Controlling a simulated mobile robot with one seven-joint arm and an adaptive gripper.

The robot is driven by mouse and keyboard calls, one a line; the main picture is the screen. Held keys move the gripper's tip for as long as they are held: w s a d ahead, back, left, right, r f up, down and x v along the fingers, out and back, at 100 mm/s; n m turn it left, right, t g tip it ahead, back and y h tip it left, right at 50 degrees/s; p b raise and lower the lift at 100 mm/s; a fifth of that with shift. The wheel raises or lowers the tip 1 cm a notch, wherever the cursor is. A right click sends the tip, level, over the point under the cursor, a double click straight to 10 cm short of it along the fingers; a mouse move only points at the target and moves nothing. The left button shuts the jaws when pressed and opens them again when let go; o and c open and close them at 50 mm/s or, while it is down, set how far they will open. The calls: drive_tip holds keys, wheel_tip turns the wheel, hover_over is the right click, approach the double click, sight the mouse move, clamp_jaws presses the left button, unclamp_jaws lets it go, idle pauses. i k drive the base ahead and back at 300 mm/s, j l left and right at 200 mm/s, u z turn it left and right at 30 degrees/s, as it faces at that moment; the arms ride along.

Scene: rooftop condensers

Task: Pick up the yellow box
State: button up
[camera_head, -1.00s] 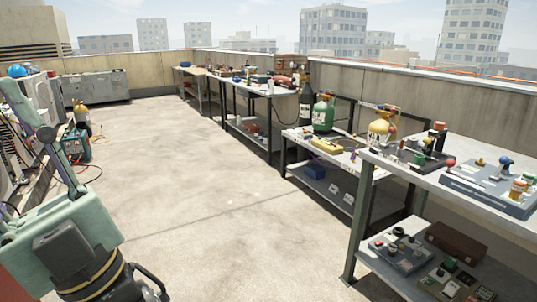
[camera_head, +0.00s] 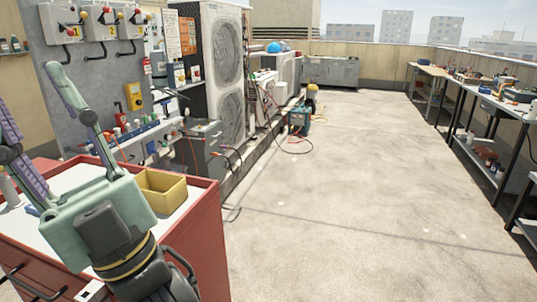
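A small open-topped yellow box (camera_head: 164,199) stands on the white top of a red cabinet (camera_head: 200,240) at the lower left. My gripper (camera_head: 32,95) is at the left, above the cabinet top and left of the box. Its fingers are spread apart, with nothing seen between them. The gripper's body hides part of the cabinet top and overlaps the box's left edge in the picture, so I cannot tell how far apart they are.
A grey panel with switch boxes (camera_head: 85,24) and a narrow bench (camera_head: 130,137) stand behind the cabinet. Tall condensers (camera_head: 222,75) line the left. Workbenches (camera_head: 495,108) run along the right. The concrete floor (camera_head: 350,190) between is mostly clear, with some hoses at the left.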

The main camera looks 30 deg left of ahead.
sight(164, 192)
drive_tip(key=i+l+u, duration=0.1)
drive_tip(key=u, duration=0.3)
drive_tip(key=i+l+u, duration=0.1)
drive_tip(key=l+u, duration=0.5)
drive_tip(key=u, duration=0.25)
drive_tip(key=i+l+u, duration=0.15)
drive_tip(key=l+u, duration=0.25)
drive_tip(key=i+l+u, duration=0.15)
drive_tip(key=l+u, duration=0.25)
drive_tip(key=i+j, duration=0.15)
drive_tip(key=i+u, duration=0.05)
